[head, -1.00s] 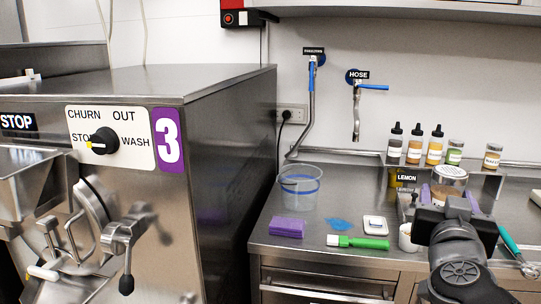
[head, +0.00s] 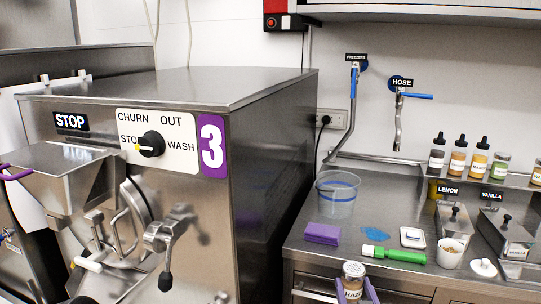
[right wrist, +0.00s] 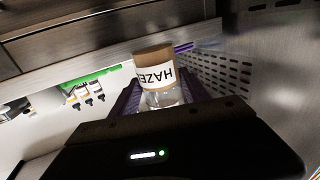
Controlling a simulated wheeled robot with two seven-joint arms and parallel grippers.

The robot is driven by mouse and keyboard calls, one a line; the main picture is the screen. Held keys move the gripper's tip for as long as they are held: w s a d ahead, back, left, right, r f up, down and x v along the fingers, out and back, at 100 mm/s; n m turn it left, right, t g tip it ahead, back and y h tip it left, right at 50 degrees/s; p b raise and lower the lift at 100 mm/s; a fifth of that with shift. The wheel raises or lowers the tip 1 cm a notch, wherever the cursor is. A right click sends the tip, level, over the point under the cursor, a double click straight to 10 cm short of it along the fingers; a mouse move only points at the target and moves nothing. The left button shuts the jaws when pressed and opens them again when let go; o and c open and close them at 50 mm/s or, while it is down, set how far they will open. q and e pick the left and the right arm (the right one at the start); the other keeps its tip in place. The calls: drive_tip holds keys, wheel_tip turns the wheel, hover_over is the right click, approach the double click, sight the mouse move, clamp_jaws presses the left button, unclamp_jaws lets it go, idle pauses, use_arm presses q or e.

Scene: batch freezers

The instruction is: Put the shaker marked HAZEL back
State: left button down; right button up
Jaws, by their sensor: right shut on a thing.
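Several bottles and shakers stand on a raised ledge (head: 515,180) at the back right, including a green-filled shaker (head: 501,166) and one at the right edge (head: 538,175). My left gripper is not in view.
Machine 3 (head: 275,150) fills the left.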

sight(349, 301)
drive_tip(key=shift+s+a+f, duration=0.15)
drive_tip(key=shift+a+f, duration=0.05)
drive_tip(key=shift+f, duration=0.7)
drive_tip(key=shift+s+a+f, duration=0.1)
drive_tip(key=shift+a+f, duration=0.1)
drive_tip(key=shift+f, duration=0.65)
